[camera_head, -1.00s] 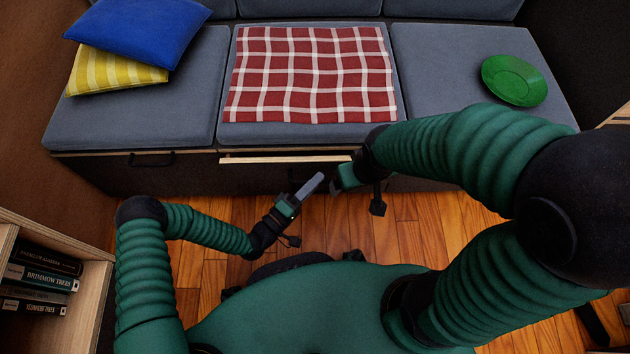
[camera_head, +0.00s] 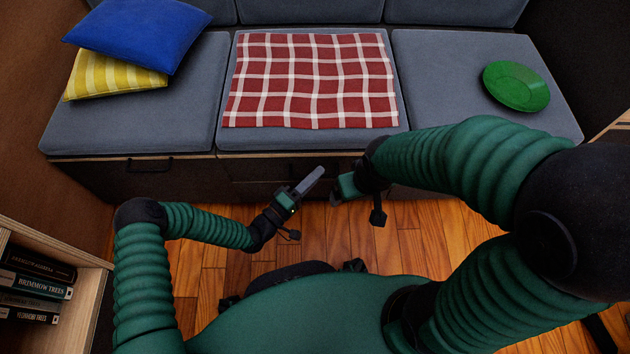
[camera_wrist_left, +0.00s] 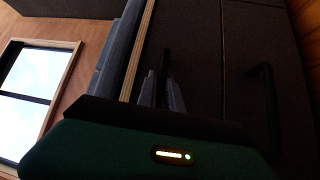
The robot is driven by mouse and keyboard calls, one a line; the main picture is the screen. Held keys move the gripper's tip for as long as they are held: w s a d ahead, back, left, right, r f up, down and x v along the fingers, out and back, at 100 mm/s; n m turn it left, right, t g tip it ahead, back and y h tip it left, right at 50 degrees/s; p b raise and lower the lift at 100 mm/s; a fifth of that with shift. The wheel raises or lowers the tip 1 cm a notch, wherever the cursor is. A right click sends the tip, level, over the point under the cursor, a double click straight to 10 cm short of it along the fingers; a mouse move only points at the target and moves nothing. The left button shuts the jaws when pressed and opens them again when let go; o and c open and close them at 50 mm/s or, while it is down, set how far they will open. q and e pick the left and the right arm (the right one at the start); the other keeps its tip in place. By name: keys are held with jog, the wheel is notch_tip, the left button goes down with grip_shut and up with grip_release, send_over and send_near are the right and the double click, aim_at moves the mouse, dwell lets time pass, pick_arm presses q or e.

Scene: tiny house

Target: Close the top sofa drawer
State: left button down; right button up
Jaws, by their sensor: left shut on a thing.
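The top sofa drawer (camera_head: 262,168) is the dark front under the middle seat cushion. In the head view it looks flush or nearly flush with the sofa base, with no pale top edge sticking out. My left gripper (camera_head: 312,181) is at the right part of this front. In the left wrist view its grey fingers (camera_wrist_left: 162,95) are shut around the drawer's dark handle (camera_wrist_left: 165,62); the contact is dim. My right gripper (camera_head: 340,190) is just right of the left one, partly hidden by its own arm, and its jaw opening is unclear.
A lower drawer handle (camera_wrist_left: 268,100) shows in the left wrist view. Another drawer handle (camera_head: 150,164) is at the left. A bookshelf (camera_head: 70,310) stands at lower left.

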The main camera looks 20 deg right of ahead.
pick_arm(q)
jog(key=c, duration=1.5)
grip_release()
jog(key=shift+w+f, duration=0.2)
jog(key=shift+s+a+r, duration=0.1)
jog(key=shift+a, duration=0.05)
jog(key=p+v, duration=0.6)
jog(key=v, duration=1)
jog(key=shift+s+a, duration=0.2)
jog(key=shift+w, duration=0.1)
